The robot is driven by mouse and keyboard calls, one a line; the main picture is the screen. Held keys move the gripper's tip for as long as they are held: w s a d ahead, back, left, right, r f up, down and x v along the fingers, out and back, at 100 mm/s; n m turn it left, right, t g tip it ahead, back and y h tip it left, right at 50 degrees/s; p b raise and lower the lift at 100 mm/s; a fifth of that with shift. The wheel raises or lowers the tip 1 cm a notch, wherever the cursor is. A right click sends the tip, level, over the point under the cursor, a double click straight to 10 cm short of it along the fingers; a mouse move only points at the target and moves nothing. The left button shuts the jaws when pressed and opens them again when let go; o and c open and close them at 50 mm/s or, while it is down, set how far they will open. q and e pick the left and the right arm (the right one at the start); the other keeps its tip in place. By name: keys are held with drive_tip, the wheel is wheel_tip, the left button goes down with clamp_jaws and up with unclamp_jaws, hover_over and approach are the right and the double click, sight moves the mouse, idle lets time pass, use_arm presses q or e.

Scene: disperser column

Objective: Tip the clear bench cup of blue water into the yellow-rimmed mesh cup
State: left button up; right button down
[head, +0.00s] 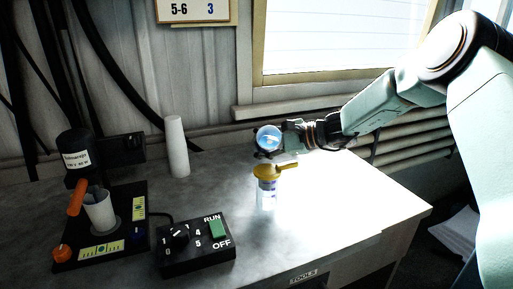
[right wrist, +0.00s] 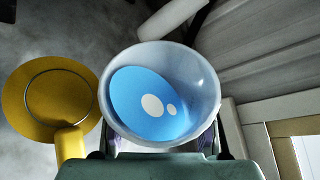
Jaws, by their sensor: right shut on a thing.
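The clear bench cup (head: 265,131) is held in my right gripper (head: 279,146) above the bench, a little above the yellow-rimmed mesh cup. In the right wrist view I look into the clear cup (right wrist: 205,75), and blue water (right wrist: 135,85) lies in it, off-centre toward the left. The cup looks tilted. The yellow-rimmed mesh cup (head: 266,171) sits on top of a clear marked vessel (head: 266,196), its yellow handle pointing right. Its round yellow rim (right wrist: 20,100) is left of the clear cup in the wrist view, apart from it. My left gripper is not in view.
A black stirrer-like device (head: 78,152) with a white beaker (head: 100,212) stands at the left. A black control box (head: 196,246) with a dial and green switch is at the front. A white cylinder (head: 177,147) stands at the back. The right bench is bare and brightly lit.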

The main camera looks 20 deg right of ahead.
sight(265, 130)
drive_tip(key=shift+w+r+n+t+b, duration=0.1)
drive_tip(key=shift+r+n+t+b, duration=0.8)
drive_tip(key=shift+b, duration=1.05)
drive_tip(key=shift+r+n+t+b, duration=0.55)
drive_tip(key=shift+n+b, duration=0.85)
drive_tip(key=shift+b, duration=2.9)
drive_tip(key=shift+s+a+r+n+t+b, duration=0.15)
drive_tip(key=shift+r+n+b, duration=0.35)
drive_tip(key=shift+b, duration=1.45)
drive_tip(key=shift+s+a+r+n+t+b, duration=0.1)
drive_tip(key=shift+s+r+n+t+b, duration=0.3)
drive_tip(key=shift+b, duration=1.55)
